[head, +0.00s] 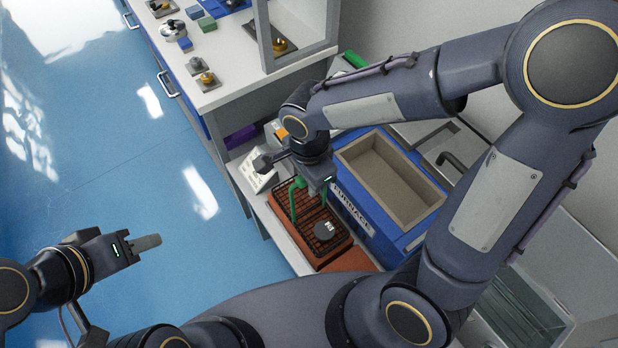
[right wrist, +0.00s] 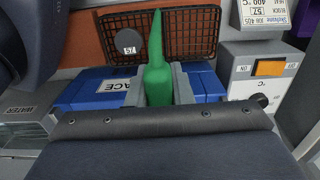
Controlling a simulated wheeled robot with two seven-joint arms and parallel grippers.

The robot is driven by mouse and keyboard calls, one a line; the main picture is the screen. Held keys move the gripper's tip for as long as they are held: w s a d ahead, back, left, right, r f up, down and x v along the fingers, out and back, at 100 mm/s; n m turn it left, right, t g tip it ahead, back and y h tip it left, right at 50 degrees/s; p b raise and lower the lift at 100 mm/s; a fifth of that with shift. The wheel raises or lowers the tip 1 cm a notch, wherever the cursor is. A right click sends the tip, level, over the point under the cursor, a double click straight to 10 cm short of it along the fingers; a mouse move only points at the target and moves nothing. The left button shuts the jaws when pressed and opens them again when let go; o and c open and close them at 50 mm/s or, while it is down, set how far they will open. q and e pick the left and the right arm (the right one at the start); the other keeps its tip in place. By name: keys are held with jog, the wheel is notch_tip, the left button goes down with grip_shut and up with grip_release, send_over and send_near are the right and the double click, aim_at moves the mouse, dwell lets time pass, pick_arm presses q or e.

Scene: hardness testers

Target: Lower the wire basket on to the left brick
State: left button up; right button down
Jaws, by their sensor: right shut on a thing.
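The dark wire basket (head: 290,205) hangs under my right gripper (head: 318,182). It also shows in the right wrist view (right wrist: 190,35). My right gripper is shut on its green handle (right wrist: 158,72). A dark round disc (head: 324,231) with a pale marking lies in the basket. The left brick (head: 322,262), reddish brown, shows under and around the basket. I cannot tell whether basket and brick touch. Another reddish-brown brick (head: 354,261) lies beside it at the front. My left gripper (head: 150,242) is over the floor, far from the basket, its jaws seen edge-on.
The blue furnace (head: 355,212) with its open tan chamber (head: 385,178) stands close right of the basket. A white bench (head: 205,75) with small testing pieces is at the back. The blue floor at left is clear.

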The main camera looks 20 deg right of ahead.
jog(key=shift+f+b, duration=0.4)
jog(key=c, duration=1.2)
grip_release()
notch_tip(320, 180, up, 8)
jog(key=shift+f+p, duration=0.1)
jog(key=shift+p, duration=0.3)
jog(key=shift+d+r, duration=0.2)
jog(key=s+d+r+n+t+y, duration=0.1)
jog(key=s+d+n+t+y, duration=0.1)
jog(key=s+d+n, duration=0.3)
jog(key=s+d+r+n+t+y+p, duration=0.1)
jog(key=s+d+r+n+t, duration=0.1)
jog(key=s+d+n, duration=0.3)
jog(key=shift+s+d+r+n+t+y, duration=0.25)
jog(key=shift+n+t+y, duration=0.15)
jog(key=shift+n+t, duration=0.6)
